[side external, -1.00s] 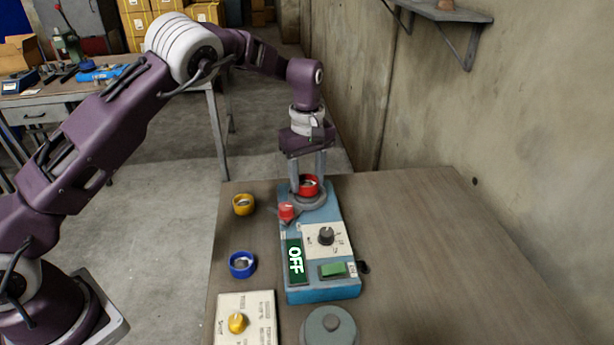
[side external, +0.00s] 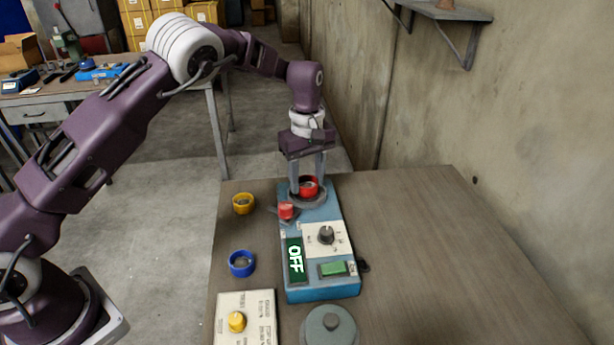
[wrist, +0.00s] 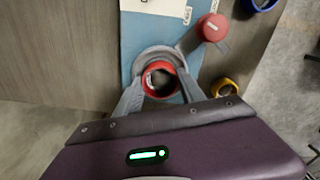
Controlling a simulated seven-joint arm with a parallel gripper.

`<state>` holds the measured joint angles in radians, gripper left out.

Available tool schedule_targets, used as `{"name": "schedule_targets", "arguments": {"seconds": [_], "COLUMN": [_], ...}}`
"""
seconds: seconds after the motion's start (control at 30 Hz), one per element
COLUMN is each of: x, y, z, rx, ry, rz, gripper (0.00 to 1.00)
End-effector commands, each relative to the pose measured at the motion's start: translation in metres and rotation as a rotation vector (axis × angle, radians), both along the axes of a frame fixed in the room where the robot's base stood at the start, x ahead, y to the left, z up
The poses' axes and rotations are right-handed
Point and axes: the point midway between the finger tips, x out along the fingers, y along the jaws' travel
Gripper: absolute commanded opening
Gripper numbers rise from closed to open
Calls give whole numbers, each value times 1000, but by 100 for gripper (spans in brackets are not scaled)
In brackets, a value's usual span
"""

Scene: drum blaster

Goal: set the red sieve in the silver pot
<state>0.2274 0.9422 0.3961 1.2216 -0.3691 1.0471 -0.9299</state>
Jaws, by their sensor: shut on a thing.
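The red sieve (side external: 309,184) is a short red ring with a dark inside. It also shows in the wrist view (wrist: 147,87). My gripper (side external: 308,188) points down and is shut on the sieve, one finger on each side. The silver pot (side external: 319,203) is a round grey cup at the far end of the blue machine (side external: 318,214). Its grey rim shows around and behind the sieve in the wrist view (wrist: 156,52). The sieve is at the pot's mouth; the fingers partly hide the contact, so I cannot tell whether it rests in it.
A red knob (side external: 286,211) on an arm stands close beside the pot. A yellow ring (side external: 243,204) and a blue ring (side external: 242,263) lie left of the machine. A yellow-knobbed panel (side external: 258,309) and a grey round lid (side external: 327,327) are nearer. The table's right side is clear.

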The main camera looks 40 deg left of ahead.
Motion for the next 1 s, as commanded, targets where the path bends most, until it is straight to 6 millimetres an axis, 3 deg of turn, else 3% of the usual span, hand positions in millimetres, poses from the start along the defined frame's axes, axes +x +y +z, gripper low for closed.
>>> {"name": "schedule_targets", "arguments": {"seconds": [1.0], "x": [0], "y": [0], "z": [-8], "rx": [0], "ry": [0], "rz": [0], "gripper": [3]}}
